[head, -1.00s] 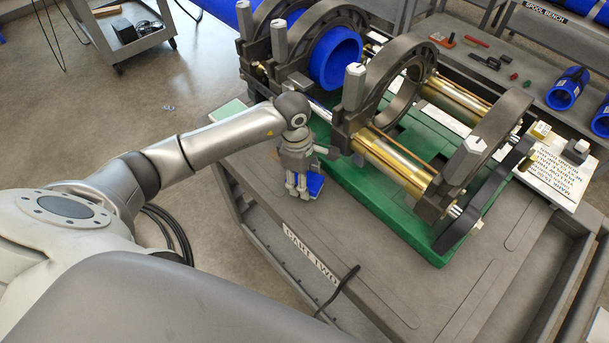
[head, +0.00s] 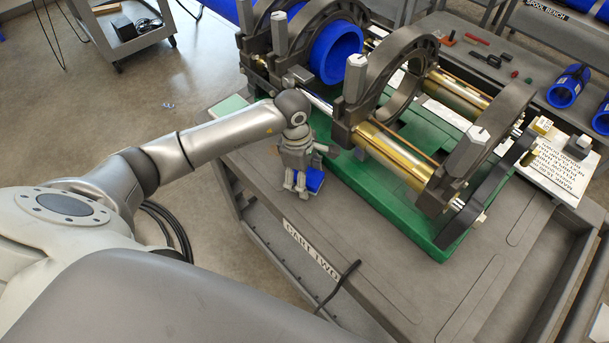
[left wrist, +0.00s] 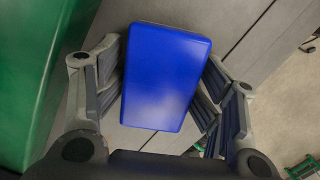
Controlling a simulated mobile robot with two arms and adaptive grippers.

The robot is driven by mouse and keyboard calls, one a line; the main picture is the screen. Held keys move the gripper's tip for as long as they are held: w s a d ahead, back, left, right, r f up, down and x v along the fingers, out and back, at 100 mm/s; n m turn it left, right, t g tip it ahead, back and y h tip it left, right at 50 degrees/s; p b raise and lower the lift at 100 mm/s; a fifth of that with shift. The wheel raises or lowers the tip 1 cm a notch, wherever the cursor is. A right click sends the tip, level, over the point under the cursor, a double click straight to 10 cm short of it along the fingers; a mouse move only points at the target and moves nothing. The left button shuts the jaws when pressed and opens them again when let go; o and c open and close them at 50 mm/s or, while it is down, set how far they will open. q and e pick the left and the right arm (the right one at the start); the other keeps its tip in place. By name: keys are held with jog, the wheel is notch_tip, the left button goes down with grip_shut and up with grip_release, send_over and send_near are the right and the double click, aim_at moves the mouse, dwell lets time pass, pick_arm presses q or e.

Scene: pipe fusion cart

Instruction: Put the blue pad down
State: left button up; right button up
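The blue pad (head: 315,181) is at the left end of the cart's grey top, beside the green base of the clamp machine. My left gripper (head: 297,186) is over it, pointing down, and partly hides it. In the left wrist view the pad (left wrist: 166,78) lies between the fingers of my left gripper (left wrist: 163,85), a little tilted in the picture. The fingers look spread, with narrow gaps along the pad's sides. The pad looks to be on or very near the cart top; its underside is hidden. My right gripper is not in view.
The green base (head: 440,240) with dark clamp rings (head: 385,85) and brass cylinders (head: 395,157) stands close to the left gripper's right. The cart's front right top (head: 460,290) is clear.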

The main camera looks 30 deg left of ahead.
pick_arm(q)
jog(key=shift+s+f, duration=0.1)
jog(key=shift+f, duration=0.35)
jog(key=shift+r, duration=0.2)
jog(key=shift+r+p, duration=0.6)
jog(key=shift+p, duration=0.15)
jog(key=shift+a+r+b, duration=0.25)
jog(key=shift+r+b, duration=0.25)
jog(key=shift+r, duration=1.55)
jog(key=shift+a+r+b, duration=0.25)
jog(key=shift+r+b, duration=0.3)
jog(key=shift+r, duration=1.45)
jog(key=shift+a+r+b, duration=0.25)
jog(key=shift+r+b, duration=0.25)
jog(key=shift+r, duration=1.55)
